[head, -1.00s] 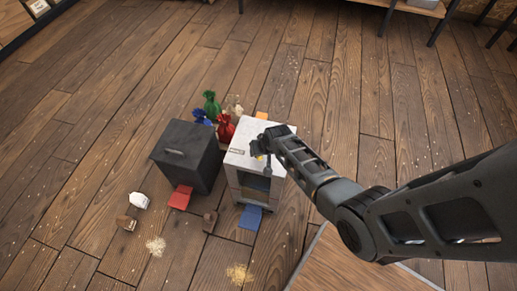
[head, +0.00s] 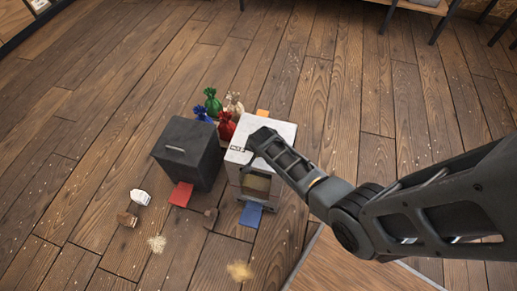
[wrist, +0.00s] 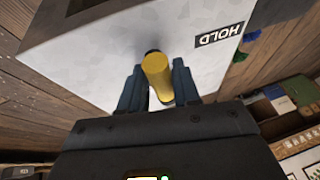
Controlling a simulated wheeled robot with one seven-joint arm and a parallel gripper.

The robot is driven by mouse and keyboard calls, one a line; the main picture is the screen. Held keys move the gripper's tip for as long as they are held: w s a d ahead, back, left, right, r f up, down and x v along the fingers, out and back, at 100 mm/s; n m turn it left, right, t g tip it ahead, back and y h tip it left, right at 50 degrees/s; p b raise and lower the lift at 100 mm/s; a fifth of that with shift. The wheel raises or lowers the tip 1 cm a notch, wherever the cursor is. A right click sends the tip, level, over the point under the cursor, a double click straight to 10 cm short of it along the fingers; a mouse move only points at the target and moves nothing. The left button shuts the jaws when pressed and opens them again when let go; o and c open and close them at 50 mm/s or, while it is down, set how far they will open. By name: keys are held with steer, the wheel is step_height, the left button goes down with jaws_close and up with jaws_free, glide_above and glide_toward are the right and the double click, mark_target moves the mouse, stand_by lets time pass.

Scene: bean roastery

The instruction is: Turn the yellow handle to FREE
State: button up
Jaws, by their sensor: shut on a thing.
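The yellow handle (wrist: 157,72) is a short rounded bar on the pale face of the white cabinet (wrist: 90,45), in the middle of the wrist view. My gripper (wrist: 158,90) is shut on it, with one dark finger on each side. A dark HOLD label (wrist: 219,34) is on the same face, to the right of the handle. No FREE label shows. In the head view my arm's end is over the white cabinet (head: 280,130) and hides the handle. The small label also shows there (head: 236,149).
A dark grey box (head: 190,150) stands left of the cabinet. Green (head: 212,102), red (head: 226,127), blue and tan sacks stand behind. Red (head: 180,194) and blue (head: 251,214) mats lie in front. Floor at right is open.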

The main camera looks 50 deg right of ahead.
steer(key=shift+s+d, duration=0.1)
steer(key=o, duration=0.7)
steer(key=p+v, duration=0.1)
steer(key=v, duration=0.6)
steer(key=shift+s+r+p, duration=0.1)
steer(key=shift+r+p, duration=0.25)
